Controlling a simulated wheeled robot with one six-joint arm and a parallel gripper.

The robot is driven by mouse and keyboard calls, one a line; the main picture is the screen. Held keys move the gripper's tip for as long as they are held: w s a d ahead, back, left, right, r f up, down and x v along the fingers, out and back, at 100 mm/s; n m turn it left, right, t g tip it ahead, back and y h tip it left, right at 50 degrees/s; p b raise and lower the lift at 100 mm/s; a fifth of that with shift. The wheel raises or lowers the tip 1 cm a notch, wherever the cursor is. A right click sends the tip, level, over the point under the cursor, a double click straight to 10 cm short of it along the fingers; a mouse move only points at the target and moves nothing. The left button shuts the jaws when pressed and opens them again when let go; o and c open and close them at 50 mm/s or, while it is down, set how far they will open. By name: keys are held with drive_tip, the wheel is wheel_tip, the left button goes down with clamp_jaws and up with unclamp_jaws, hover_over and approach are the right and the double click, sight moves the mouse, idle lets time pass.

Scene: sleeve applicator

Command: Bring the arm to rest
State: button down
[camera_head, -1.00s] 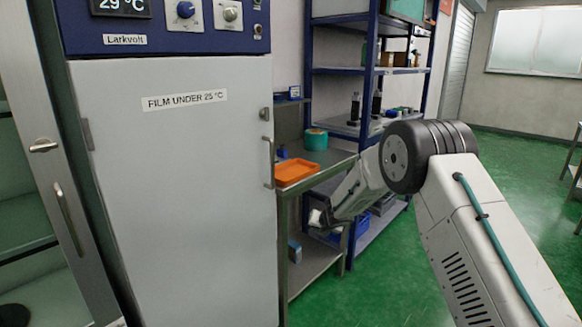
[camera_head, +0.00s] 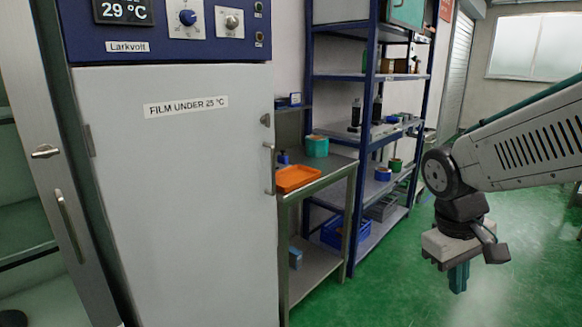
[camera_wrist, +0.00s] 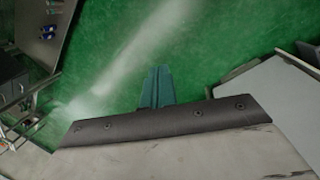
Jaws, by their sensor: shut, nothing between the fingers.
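My gripper (camera_head: 459,279) hangs at the right of the head view, pointing down over the green floor. Its two teal fingers are together with nothing between them. In the wrist view my gripper (camera_wrist: 158,72) also shows with its fingers side by side, over bare floor. My arm comes in from the right edge, its last links bent downward. The gripper is apart from every piece of furniture in view.
A white cabinet (camera_head: 190,220) labelled "FILM UNDER 25 °C" stands at left, its panel reading 29 °C. Right of it are a metal table (camera_head: 325,182) with an orange tray (camera_head: 297,179) and a blue shelf rack (camera_head: 366,150). The green floor (camera_head: 400,290) below my gripper is clear.

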drive_tip(key=s+a+r+m+t+y, duration=0.1)
drive_tip(key=s+a+r+m+y, duration=0.1)
drive_tip(key=s, duration=1.2)
drive_tip(key=shift+r+m+t+y, duration=0.3)
drive_tip(key=shift+r+m+t, duration=0.15)
drive_tip(key=shift+r, duration=0.5)
drive_tip(key=shift+a, duration=0.1)
